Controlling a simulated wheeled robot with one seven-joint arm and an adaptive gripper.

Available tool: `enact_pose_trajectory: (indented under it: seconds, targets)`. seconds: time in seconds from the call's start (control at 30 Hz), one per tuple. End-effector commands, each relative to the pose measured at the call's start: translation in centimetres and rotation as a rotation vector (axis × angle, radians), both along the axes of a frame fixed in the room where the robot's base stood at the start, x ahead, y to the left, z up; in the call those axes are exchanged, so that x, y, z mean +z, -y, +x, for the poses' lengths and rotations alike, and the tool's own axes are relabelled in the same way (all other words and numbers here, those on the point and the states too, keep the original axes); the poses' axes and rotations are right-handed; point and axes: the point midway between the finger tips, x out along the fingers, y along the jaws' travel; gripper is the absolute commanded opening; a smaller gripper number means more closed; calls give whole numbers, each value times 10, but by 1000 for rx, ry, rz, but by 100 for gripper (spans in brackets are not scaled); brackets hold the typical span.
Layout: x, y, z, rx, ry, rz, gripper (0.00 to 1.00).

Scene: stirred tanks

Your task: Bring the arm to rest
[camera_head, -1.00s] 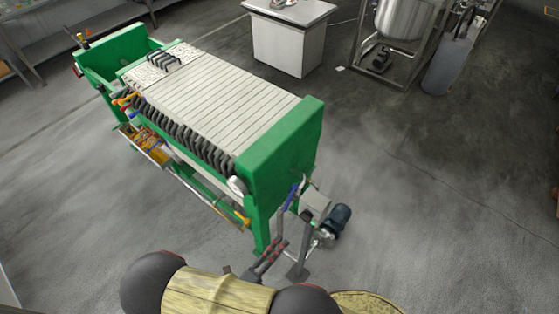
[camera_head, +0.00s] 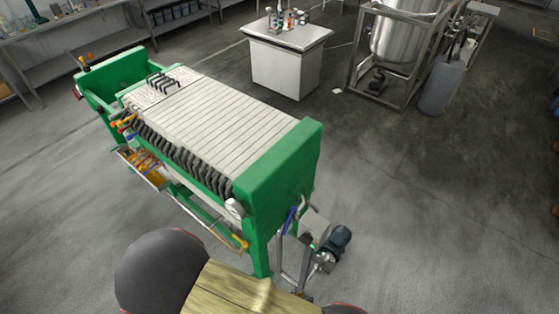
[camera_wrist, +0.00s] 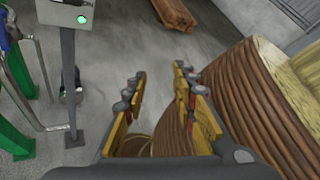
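My gripper (camera_wrist: 158,105) shows in the wrist view with its two fingers apart and nothing between the fingertips. Grey floor shows through the gap. A large brown ribbed round thing (camera_wrist: 240,100) stands close on the right of the fingers; I cannot tell whether they touch. In the head view, part of my arm is at the bottom edge, and my gripper is not visible there.
A green filter press (camera_head: 285,175) with pale plates stands ahead, a pump motor (camera_head: 338,240) at its near end. A white cabinet (camera_head: 285,72) with bottles and a steel tank (camera_head: 405,40) stand behind. A grey post (camera_wrist: 70,80) is left of my gripper. Floor at right is clear.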

Motion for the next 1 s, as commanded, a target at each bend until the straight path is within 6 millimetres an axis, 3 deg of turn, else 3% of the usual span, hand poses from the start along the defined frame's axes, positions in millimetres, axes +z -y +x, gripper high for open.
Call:
enact_pose_trajectory:
  seconds: [0.27,0.6,0.77,1.0]
  targets:
    - [28,-10,-7,-556,296,403,27]
    - [75,-13,15,-1184,613,785,27]
    - [101,-4,30,-1437,746,949,27]
    - [144,29,49,-1715,935,1196,27]
